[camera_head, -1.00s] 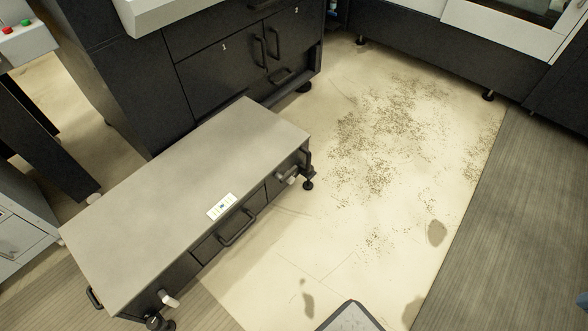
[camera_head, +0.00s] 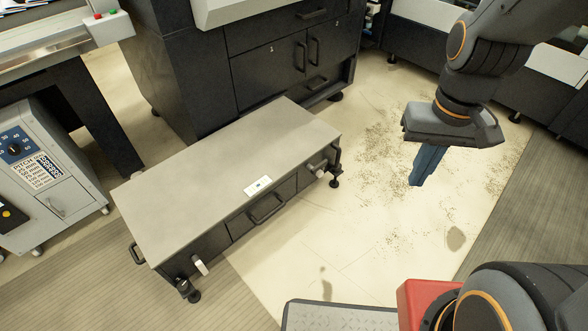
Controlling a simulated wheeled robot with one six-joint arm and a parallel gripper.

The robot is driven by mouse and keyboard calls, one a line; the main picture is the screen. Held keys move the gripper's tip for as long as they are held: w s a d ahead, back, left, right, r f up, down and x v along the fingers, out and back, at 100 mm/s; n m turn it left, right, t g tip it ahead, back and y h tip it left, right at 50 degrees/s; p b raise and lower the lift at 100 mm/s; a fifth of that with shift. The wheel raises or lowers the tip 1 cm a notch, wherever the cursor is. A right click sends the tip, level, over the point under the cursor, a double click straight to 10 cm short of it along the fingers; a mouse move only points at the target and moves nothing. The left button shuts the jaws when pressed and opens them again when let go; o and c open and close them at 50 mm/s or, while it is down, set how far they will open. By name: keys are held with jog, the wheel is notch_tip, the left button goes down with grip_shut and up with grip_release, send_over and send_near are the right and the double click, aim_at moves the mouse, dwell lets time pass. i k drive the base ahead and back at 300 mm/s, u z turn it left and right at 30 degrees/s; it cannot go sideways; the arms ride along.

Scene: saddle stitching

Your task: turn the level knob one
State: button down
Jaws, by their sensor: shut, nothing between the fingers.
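A low dark bench with a grey top (camera_head: 215,165) stands left of the middle. I cannot tell which one is level knob one. A small white plate (camera_head: 258,186) with a tiny dark mark lies on the bench top by its front edge. My gripper (camera_head: 424,180) hangs over the floor to the right of the bench, its blue fingers together, pointing down and empty. It is well apart from both knobs.
A grey cabinet (camera_head: 45,190) with a dial and a pitch label stands at left. A dark cabinet (camera_head: 290,60) with handles stands behind the bench. The stained cream floor (camera_head: 350,235) in front of the bench is clear.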

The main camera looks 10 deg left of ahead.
aim_at(183, 285)
jog(key=u, duration=0.35)
jog(key=k, duration=0.5)
jog(key=u, duration=0.5)
jog(key=k, duration=0.75)
jog(key=u, duration=1.05)
jog(key=i, duration=0.95)
jog(key=z, duration=0.25)
